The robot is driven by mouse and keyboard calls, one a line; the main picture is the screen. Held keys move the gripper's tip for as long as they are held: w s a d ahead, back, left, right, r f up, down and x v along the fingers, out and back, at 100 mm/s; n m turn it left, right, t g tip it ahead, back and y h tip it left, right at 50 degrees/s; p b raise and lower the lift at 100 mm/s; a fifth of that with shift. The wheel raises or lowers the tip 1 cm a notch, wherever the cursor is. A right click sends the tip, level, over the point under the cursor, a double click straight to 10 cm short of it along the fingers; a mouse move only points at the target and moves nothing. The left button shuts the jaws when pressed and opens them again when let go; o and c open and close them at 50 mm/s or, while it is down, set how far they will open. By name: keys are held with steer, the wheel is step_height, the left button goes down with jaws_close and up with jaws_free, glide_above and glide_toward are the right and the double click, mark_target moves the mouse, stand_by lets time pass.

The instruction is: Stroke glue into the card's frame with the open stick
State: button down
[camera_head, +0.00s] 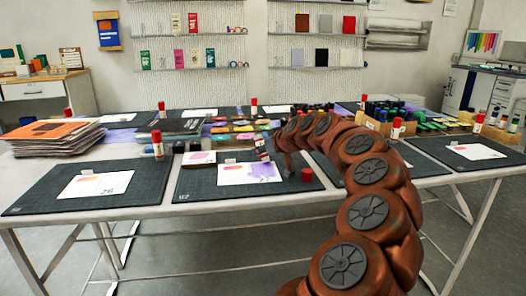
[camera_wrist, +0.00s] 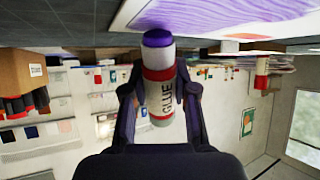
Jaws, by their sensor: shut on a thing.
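My gripper (camera_head: 272,150) is shut on an open glue stick (camera_head: 261,147), above the middle front mat (camera_head: 210,187). In the wrist view the gripper (camera_wrist: 158,95) clasps the white and red glue stick (camera_wrist: 160,104), labelled GLUE. Its purple tip (camera_wrist: 157,38) is bare and points at the card. The white card (camera_head: 232,179) lies on the mat with a purple patch on its right part. The card (camera_wrist: 255,30) also shows in the wrist view with streaky purple close to the tip. I cannot tell whether the tip touches it. A red cap (camera_head: 307,175) sits on the mat, right of the card.
Other mats with cards lie left (camera_head: 50,192) and right (camera_head: 430,151). A capped glue stick (camera_head: 157,144) stands behind the card to the left. Paper stacks (camera_head: 62,140) are at the far left; boxes of markers (camera_head: 408,129) stand at the back right.

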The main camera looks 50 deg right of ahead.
steer(key=shift+r+p, duration=1.25)
steer(key=shift+r, duration=2.25)
steer(key=shift+r, duration=0.1)
